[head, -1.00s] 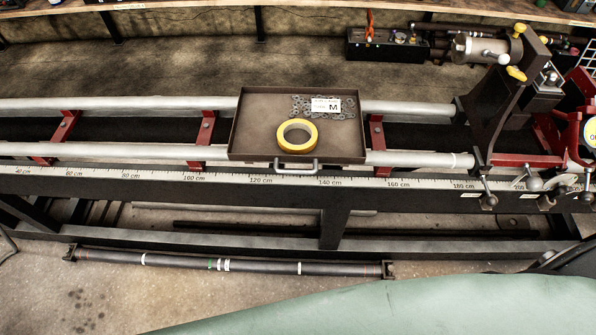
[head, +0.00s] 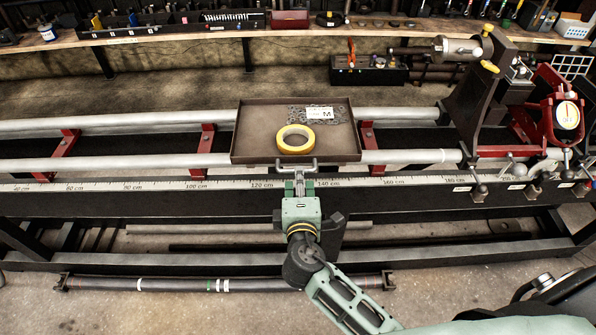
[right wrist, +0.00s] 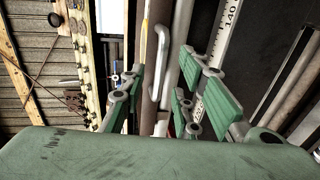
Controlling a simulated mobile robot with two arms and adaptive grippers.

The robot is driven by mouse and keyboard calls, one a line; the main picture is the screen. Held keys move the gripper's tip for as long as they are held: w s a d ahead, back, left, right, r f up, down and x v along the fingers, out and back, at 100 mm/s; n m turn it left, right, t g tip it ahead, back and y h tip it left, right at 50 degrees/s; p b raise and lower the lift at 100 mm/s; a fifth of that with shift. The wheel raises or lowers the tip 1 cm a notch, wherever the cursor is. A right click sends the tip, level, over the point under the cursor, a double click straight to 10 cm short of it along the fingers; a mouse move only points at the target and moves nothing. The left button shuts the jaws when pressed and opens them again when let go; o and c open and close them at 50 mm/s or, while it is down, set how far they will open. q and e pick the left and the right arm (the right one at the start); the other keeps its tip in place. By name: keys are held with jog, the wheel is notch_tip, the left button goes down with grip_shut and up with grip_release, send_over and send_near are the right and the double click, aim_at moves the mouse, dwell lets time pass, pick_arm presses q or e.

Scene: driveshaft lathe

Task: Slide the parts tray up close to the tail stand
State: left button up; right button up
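The parts tray (head: 245,135) is a shallow brown tray lying across the two pale rails, with its handle (head: 297,166) on the near side at roughly 130 cm on the scale. It holds a yellow ring (head: 296,139) and small grey parts with a card marked M (head: 319,113). The tail stand (head: 476,98) is the dark upright at the right, with a clear gap between it and the tray. My right gripper (head: 300,180) is at the tray handle. In the right wrist view my right gripper (right wrist: 163,95) has its fingers apart, with the handle (right wrist: 160,65) between or just beyond them; contact is unclear.
A red rail support (head: 369,140) stands between tray and tail stand; the rails (head: 405,157) are bare there. Clamp levers (head: 478,182) stick out at the front right. A long shaft (head: 180,285) lies low in front. A workbench (head: 150,35) runs along the back.

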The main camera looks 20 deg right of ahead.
jog(key=x, duration=0.4)
jog(key=shift+w+d+f, duration=0.1)
jog(key=shift+w+f, duration=0.05)
jog(key=shift+w, duration=0.2)
grip_shut()
dwell(0.4)
